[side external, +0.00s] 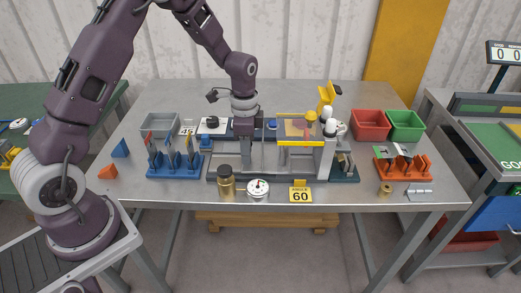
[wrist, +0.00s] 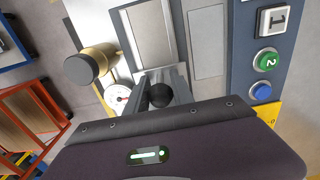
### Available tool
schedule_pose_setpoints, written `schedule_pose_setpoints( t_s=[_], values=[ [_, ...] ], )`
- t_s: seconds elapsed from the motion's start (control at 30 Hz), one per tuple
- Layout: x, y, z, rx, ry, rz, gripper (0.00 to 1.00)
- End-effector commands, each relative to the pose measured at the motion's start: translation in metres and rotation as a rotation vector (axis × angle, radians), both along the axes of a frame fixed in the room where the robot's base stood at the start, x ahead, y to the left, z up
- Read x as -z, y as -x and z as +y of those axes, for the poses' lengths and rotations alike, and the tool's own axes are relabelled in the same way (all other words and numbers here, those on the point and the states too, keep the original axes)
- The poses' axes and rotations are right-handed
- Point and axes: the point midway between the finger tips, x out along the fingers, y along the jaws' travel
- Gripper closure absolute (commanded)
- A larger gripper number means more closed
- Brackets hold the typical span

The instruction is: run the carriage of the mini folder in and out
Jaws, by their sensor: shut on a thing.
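The mini folder stands mid-table on a dark base (side external: 345,178), with a light grey frame (side external: 327,158) and a yellow-edged beam (side external: 302,143) on its right half. My gripper (side external: 234,158) points down over the left part of the folder. In the wrist view, my gripper (wrist: 160,92) has its two fingers on either side of a round black knob (wrist: 160,96) and is shut on it. The knob is at the end of a light metal plate, which looks like the carriage (wrist: 152,35). The fingers hide part of the knob and its mount.
A brass-coloured jar (side external: 226,184), a dial gauge (side external: 258,188) and a yellow "60" sign (side external: 300,194) stand close in front. A blue rack (side external: 174,170) is left, an orange rack (side external: 402,170) right. Red (side external: 370,126) and green bins (side external: 406,126) stand behind right.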

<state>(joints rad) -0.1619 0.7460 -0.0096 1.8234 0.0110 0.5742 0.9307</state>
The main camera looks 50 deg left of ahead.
Motion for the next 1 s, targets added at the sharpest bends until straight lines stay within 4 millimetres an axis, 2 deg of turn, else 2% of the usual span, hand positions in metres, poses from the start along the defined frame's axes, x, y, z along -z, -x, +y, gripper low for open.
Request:
schedule_pose_setpoints(
  t_s=[0.1, 0.3, 0.7, 0.73, 0.8, 0.83, 1.0],
  values=[
    [-0.001, 0.024, 0.026, -0.008, -0.002, -0.002, 1.00],
    [-0.001, 0.051, 0.054, -0.005, -0.003, -0.004, 1.00],
    [0.000, 0.060, 0.061, -0.003, -0.004, 0.000, 1.00],
    [0.000, 0.060, 0.061, -0.003, -0.004, 0.000, 0.69],
    [0.000, 0.060, 0.061, -0.003, -0.004, 0.001, 0.55],
    [0.000, 0.059, 0.061, -0.003, -0.004, 0.001, 0.52],
    [0.000, 0.059, 0.060, -0.001, -0.002, -0.001, 0.52]
  ],
)
